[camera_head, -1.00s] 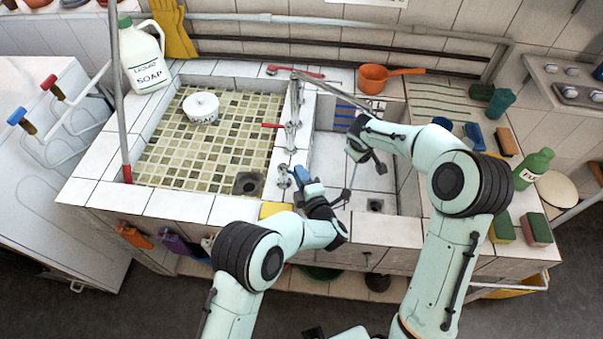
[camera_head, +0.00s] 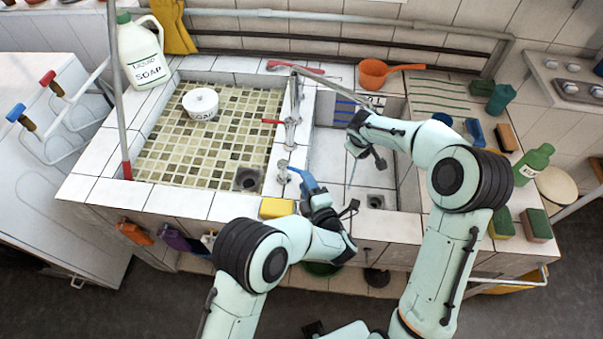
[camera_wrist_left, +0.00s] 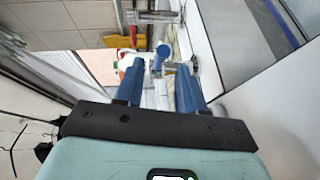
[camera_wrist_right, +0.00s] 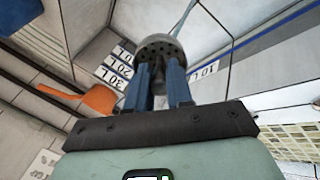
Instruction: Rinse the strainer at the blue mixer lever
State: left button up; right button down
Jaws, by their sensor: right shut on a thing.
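The strainer (camera_wrist_right: 163,47), a grey perforated metal cup, shows in the right wrist view. My right gripper (camera_wrist_right: 160,72) is shut on it. In the head view the right gripper (camera_head: 361,146) is over the right basin and mostly hides the strainer. A thin pale streak (camera_wrist_right: 184,14), which looks like water, meets the strainer. My left gripper (camera_head: 308,184) is at the mixer on the front edge between the basins. In the head view, blue lever and blue fingers blend together.
The right basin (camera_head: 330,150) has a drain (camera_head: 375,201). A red-lever tap (camera_head: 290,125) and a long spout (camera_head: 335,87) stand on the divider. A yellow sponge (camera_head: 277,207) lies near my left gripper. An orange pan (camera_head: 373,76) sits behind the basin.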

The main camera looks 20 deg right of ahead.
pick_arm(q)
jog(key=s, duration=0.4)
jog(key=s+r, duration=0.1)
jog(key=s, duration=0.2)
dwell(0.5)
